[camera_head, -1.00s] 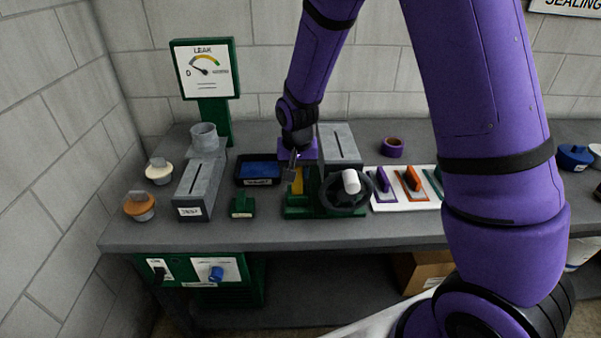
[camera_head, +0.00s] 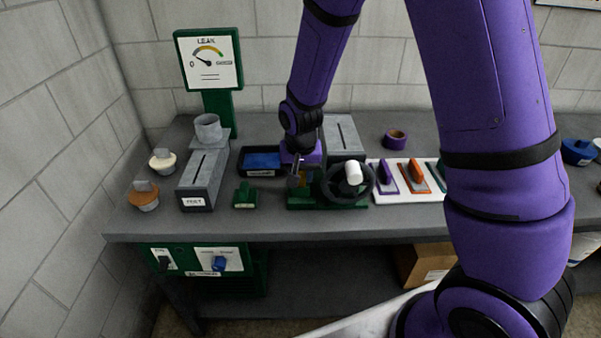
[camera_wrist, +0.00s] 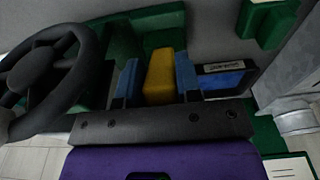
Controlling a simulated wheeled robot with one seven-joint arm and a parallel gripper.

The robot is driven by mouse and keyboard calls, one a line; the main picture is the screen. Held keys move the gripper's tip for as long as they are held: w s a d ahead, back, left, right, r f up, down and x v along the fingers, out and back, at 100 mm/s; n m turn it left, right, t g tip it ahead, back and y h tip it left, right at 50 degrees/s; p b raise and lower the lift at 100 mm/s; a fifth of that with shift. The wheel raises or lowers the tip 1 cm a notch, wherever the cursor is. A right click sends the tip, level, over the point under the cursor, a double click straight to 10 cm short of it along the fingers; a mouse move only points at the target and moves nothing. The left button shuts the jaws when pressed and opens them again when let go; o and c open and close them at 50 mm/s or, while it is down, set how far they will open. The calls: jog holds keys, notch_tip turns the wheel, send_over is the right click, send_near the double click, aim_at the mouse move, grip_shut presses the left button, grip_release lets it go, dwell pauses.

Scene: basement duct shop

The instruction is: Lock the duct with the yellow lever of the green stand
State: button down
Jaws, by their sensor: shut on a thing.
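The green stand (camera_head: 325,203) sits near the front edge of the bench. It carries a black handwheel (camera_head: 371,193) with a white knob (camera_head: 353,172). The handwheel also shows at the left of the wrist view (camera_wrist: 72,92). The yellow lever (camera_wrist: 163,72) stands between the two blue fingers of my gripper (camera_wrist: 160,85), which is shut on it. In the head view my gripper (camera_head: 297,180) is at the left part of the stand, and its fingers and wrist hide most of the lever. A grey slotted duct (camera_head: 343,135) stands just behind the wheel.
Left of the stand are a small green block (camera_head: 245,196), a blue-lined tray (camera_head: 243,166) and a second grey slotted duct (camera_head: 194,200). A leak gauge (camera_head: 209,62) stands behind them. Right of the stand is a white board (camera_head: 410,196) with coloured handled pieces and a purple ring (camera_head: 395,140).

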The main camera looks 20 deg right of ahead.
jog(key=shift+s+f, duration=0.1)
jog(key=c, duration=0.8)
grip_release()
jog(key=r, duration=0.9)
jog(key=shift+s+a+r, duration=0.2)
jog(key=shift+s+r, duration=0.15)
jog(key=shift+s, duration=0.05)
jog(key=shift+s+r, duration=0.1)
jog(key=shift+r, duration=0.45)
